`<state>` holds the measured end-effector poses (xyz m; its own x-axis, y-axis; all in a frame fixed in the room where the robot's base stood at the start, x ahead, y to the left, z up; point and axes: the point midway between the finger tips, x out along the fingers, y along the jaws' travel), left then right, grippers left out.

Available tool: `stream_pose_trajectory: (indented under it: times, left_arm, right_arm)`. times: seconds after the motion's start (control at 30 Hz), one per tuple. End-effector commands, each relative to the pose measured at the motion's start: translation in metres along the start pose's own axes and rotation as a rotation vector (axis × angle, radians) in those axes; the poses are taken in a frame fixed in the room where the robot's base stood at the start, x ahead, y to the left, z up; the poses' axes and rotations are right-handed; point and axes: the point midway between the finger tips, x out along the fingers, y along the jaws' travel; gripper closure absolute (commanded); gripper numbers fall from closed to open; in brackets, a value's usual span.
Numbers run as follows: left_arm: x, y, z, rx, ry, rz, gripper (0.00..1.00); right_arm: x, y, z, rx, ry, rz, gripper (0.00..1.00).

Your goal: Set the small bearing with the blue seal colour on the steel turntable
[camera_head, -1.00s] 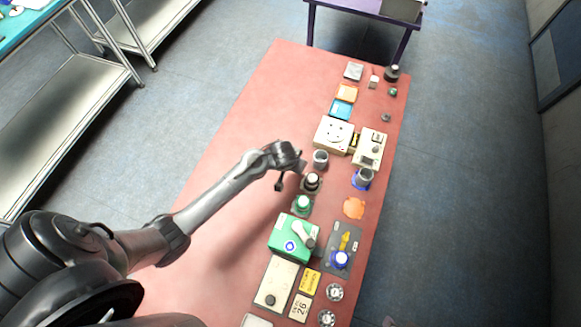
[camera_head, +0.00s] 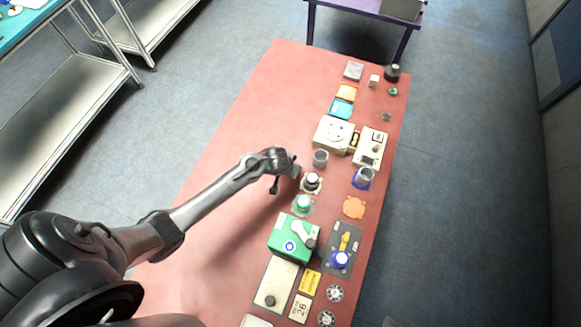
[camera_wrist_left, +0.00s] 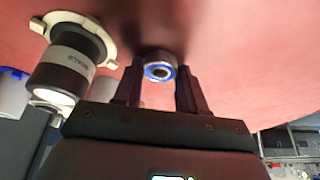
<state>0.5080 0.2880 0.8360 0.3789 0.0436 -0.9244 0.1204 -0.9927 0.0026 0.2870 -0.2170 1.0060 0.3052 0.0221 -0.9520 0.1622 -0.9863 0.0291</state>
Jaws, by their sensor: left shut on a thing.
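A small bearing (camera_wrist_left: 160,70) with a blue seal ring is between the two fingers of my left gripper (camera_wrist_left: 158,92) in the left wrist view. The gripper is shut on it, and its ring face is turned toward the camera. In the head view my left gripper (camera_head: 294,170) is over the red bench, left of a row of devices; the bearing is too small to make out there. A cream box with a round pale disc (camera_head: 338,132) stands further up the bench; I cannot tell whether this disc is the steel turntable. My right gripper is out of view.
A dark cylinder (camera_wrist_left: 65,72) on a pale notched base is close left of the gripper in the wrist view. A grey cup (camera_head: 320,158), a green box (camera_head: 285,238) and several small devices line the bench's right side. The bench's left part is clear.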

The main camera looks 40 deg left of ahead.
Motion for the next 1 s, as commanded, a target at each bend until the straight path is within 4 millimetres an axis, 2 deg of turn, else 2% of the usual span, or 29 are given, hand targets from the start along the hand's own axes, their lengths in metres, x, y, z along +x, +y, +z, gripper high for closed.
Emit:
stream_pose_trajectory:
  times: [0.07, 0.1, 0.27, 0.67, 0.87, 1.0]
  left_arm:
    - [0.002, 0.0, 0.001, 0.0, 0.0, 0.0, 0.9]
    - [0.003, 0.0, 0.001, 0.0, 0.0, 0.0, 0.58]
    - [0.002, 0.0, 0.001, 0.0, 0.0, 0.0, 0.34]
    - [-0.003, 0.001, -0.001, 0.0, 0.0, 0.001, 0.34]
    - [-0.03, 0.001, -0.001, -0.001, 0.001, 0.003, 0.34]
    - [-0.057, 0.001, -0.001, -0.002, 0.001, 0.003, 0.34]
  right_arm:
    - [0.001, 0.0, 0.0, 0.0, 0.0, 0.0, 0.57]
    - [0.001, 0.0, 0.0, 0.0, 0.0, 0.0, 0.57]
    - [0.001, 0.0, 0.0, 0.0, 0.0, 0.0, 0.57]
    - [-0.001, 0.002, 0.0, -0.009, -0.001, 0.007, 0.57]
    - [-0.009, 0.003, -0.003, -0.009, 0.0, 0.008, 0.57]
    - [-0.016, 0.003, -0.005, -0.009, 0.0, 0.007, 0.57]
